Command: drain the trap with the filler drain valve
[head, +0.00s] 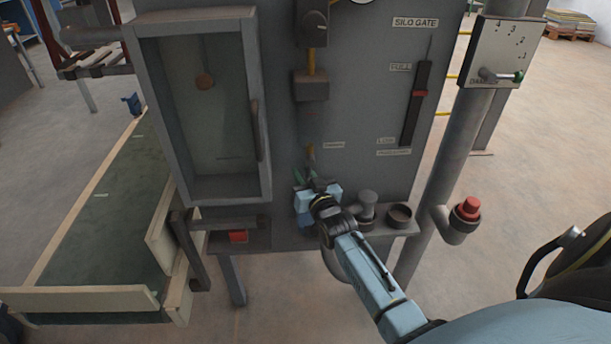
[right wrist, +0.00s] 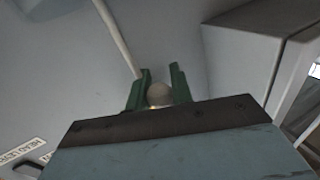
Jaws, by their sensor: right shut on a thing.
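My right gripper (head: 302,178) reaches up to the lower front of the grey filler cabinet. In the right wrist view its green fingers (right wrist: 158,88) are closed around a pale rounded knob (right wrist: 160,95), which appears to be the filler drain valve. In the head view the gripper hides most of that valve; only a short brownish stem (head: 310,153) shows just above the fingers. A grey box-shaped fitting (head: 313,86) sits on a yellow pipe higher up the same line; I cannot tell for sure which part is the trap. My left gripper is not in view.
A framed door with a dark handle (head: 256,130) is left of the gripper. A shelf with a grey fitting (head: 367,204) and a round cup (head: 400,216) is close on the right. A silo gate slider (head: 418,94), a red button (head: 467,207) and a lever plate (head: 498,52) stand further right.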

